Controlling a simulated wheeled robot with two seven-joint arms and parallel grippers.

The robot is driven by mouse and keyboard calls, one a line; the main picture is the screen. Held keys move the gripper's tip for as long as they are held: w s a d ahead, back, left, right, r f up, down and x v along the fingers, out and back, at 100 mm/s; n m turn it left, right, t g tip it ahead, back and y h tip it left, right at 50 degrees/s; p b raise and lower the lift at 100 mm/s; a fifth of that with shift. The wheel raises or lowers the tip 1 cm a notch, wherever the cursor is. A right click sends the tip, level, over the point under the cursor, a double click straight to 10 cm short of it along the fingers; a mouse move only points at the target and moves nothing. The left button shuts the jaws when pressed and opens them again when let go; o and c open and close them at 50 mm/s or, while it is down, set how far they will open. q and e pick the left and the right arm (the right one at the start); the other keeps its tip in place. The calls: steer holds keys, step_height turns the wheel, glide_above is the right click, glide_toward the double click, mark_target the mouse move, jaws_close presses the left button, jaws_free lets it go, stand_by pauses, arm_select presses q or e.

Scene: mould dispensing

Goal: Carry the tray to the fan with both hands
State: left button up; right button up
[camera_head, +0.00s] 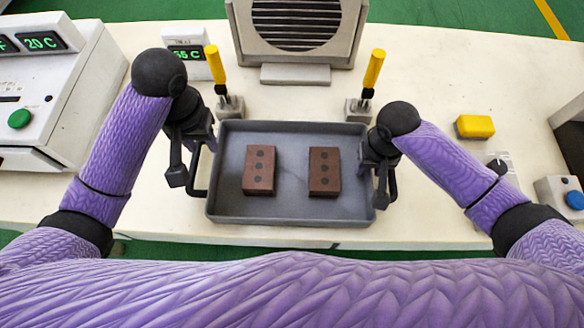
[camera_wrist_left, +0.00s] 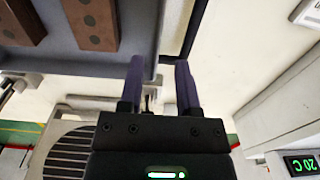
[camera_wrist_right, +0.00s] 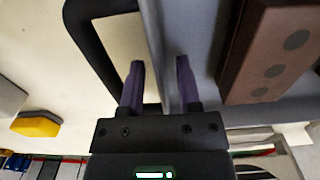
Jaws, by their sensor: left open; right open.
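The blue-grey tray (camera_head: 290,206) lies level on the white table in the head view. Two brown blocks with dark dots, a left one (camera_head: 259,171) and a right one (camera_head: 324,172), lie in it. The fan (camera_head: 301,24) stands behind the tray. My left gripper (camera_head: 187,172) is open at the tray's left handle (camera_head: 200,192); its fingers also show in the left wrist view (camera_wrist_left: 160,75). My right gripper (camera_head: 380,182) is open at the right side. In the right wrist view its fingers (camera_wrist_right: 158,78) are apart by the tray rim and right handle (camera_wrist_right: 90,45). Contact is unclear.
Two yellow-handled levers, left (camera_head: 216,66) and right (camera_head: 373,70), stand close behind the tray's back corners. A white machine (camera_head: 50,85) with a green button is at the left. A yellow block (camera_head: 475,126) and a blue-button box (camera_head: 563,196) are at the right.

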steer(key=shift+r, duration=0.1)
arm_select(q)
steer(key=shift+s+r, duration=0.15)
steer(key=shift+r, duration=0.4)
arm_select(e)
step_height(320, 180, up, 12)
